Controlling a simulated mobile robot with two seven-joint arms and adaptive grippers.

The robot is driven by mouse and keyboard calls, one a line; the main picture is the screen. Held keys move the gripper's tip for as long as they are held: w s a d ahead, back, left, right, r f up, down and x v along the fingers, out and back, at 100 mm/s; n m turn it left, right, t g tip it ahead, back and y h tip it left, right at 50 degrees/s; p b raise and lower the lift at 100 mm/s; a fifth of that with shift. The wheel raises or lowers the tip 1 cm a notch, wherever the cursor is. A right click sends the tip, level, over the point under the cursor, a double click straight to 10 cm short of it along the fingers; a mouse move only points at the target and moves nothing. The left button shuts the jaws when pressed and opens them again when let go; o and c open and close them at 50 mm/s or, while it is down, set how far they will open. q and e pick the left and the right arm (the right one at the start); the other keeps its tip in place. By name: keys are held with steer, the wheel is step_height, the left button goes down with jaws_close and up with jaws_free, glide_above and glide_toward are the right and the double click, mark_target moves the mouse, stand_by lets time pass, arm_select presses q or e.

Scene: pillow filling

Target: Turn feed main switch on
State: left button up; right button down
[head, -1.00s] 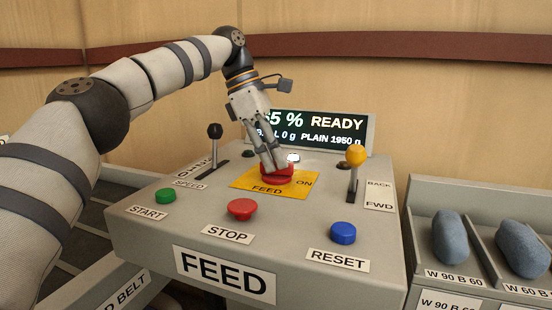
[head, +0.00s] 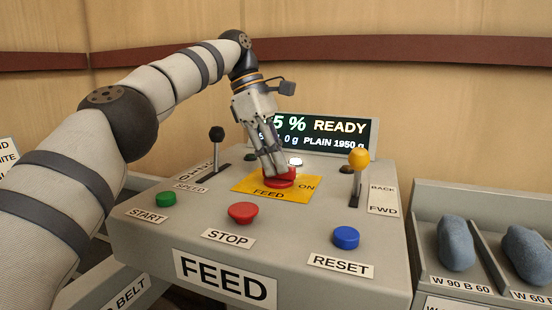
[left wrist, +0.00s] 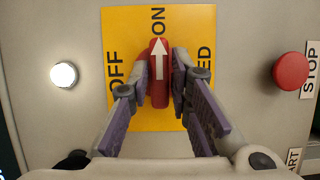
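The feed main switch is a red rotary handle (head: 281,183) on a yellow plate (head: 241,186) marked FEED and ON. In the left wrist view the handle (left wrist: 159,95) has a white arrow pointing at the word ON; OFF is printed to its left. My left gripper (head: 276,171) reaches down onto the handle from above. In the left wrist view its two fingers (left wrist: 160,82) lie against both sides of the handle, closed on it. In the head view the fingers hide part of the handle. My right gripper is in neither view.
The panel has a green START button (head: 166,199), red STOP button (head: 242,212), blue RESET button (head: 346,237), black lever (head: 216,135) and yellow-knobbed lever (head: 359,159). A lit white lamp (left wrist: 64,75) is beside the plate. The display (head: 338,133) behind reads READY.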

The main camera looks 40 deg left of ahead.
arm_select(q)
steer(key=shift+o, duration=0.8)
